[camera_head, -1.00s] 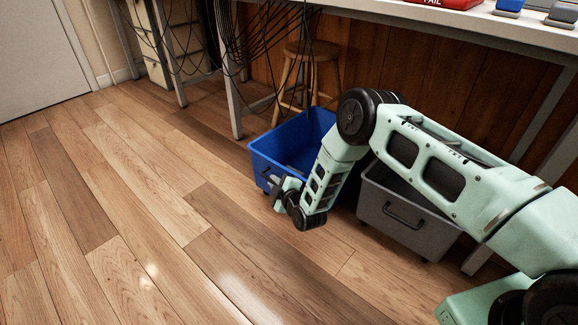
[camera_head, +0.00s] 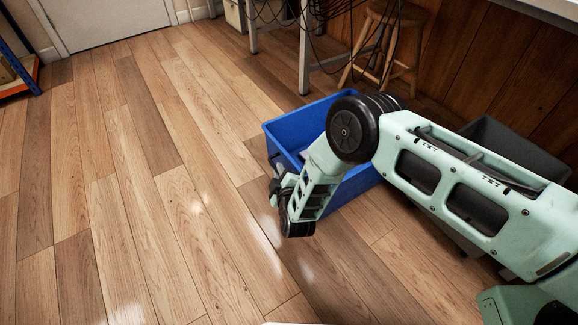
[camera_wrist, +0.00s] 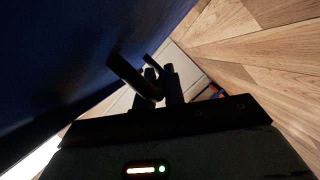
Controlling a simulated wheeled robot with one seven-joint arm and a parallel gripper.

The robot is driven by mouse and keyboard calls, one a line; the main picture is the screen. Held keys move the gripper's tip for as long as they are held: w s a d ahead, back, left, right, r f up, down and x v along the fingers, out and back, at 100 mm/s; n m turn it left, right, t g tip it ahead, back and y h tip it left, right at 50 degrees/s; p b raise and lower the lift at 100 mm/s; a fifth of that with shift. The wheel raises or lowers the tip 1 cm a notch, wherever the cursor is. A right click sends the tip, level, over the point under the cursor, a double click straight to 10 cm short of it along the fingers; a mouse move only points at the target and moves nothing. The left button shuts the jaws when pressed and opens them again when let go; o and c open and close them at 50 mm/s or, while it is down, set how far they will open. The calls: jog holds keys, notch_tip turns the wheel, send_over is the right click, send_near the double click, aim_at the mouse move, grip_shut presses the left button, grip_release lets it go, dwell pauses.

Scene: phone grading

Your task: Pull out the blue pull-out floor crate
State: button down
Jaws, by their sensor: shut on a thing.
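The blue floor crate (camera_head: 305,117) stands on the wooden floor, in front of the bench leg. My arm hides part of its front and right side. My gripper (camera_head: 276,184) is low at its front face. In the wrist view the crate's dark blue wall (camera_wrist: 60,60) fills the left side. A dark bar handle (camera_wrist: 134,76) stands out from that wall. My gripper's fingers (camera_wrist: 162,84) are shut on the handle.
A grey crate (camera_head: 515,150) stands to the right, partly behind my arm. A wooden stool (camera_head: 385,45) and hanging cables are behind the blue crate, by a bench leg (camera_head: 305,50). The floor to the left is clear. An orange-and-blue rack (camera_head: 22,85) stands at the far left.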

jog(key=shift+s+a, duration=0.15)
jog(key=shift+a, duration=0.05)
jog(key=c, duration=1.5)
grip_release()
jog(key=p+v, duration=0.7)
jog(key=v, duration=1)
jog(key=shift+s, duration=0.25)
